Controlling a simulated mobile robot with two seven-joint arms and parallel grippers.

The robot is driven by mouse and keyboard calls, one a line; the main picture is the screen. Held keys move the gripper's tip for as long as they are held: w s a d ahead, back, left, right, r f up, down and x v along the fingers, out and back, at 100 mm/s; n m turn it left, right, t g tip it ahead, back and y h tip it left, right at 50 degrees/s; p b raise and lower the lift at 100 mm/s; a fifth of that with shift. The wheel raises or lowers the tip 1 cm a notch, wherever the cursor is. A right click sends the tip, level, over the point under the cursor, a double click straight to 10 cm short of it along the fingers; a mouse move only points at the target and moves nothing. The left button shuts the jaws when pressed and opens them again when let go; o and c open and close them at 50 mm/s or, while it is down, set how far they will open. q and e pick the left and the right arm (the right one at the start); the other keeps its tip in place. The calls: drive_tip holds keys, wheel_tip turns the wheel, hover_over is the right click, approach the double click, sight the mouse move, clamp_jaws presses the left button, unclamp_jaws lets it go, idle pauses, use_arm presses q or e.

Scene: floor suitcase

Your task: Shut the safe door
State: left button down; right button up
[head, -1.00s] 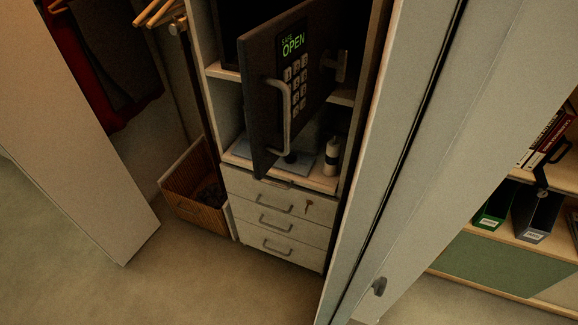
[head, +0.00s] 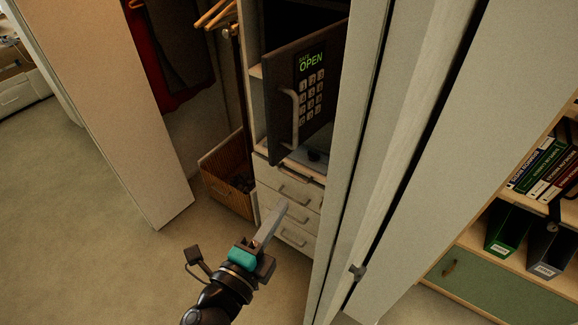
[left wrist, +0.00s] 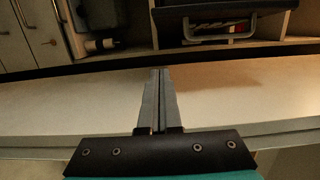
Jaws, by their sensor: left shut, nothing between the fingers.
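The safe door (head: 316,117) is a dark panel with a keypad, a green display reading "OPEN" and a curved grey handle (head: 292,115). It stands swung out from the safe in the cabinet. The safe's inside is mostly hidden behind it. My left gripper (head: 282,206) is shut and empty, in front of the drawers and apart from the door in the head view. In the left wrist view its closed fingers (left wrist: 158,73) point toward the cabinet, with what looks like the dark door (left wrist: 220,12) and handle at the top. My right gripper is not in view.
A tall pale wardrobe door (head: 380,170) stands just right of the safe and another pale panel (head: 105,90) at left. Drawers (head: 286,190) lie below the safe, beside a wooden box (head: 228,175). A bookshelf (head: 530,250) is at right. Floor at left is clear.

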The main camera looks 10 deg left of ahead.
use_arm(q)
drive_tip(key=w+a+p, duration=0.1)
drive_tip(key=w+p, duration=0.1)
drive_tip(key=w, duration=0.9)
drive_tip(key=shift+w+a+p, duration=0.3)
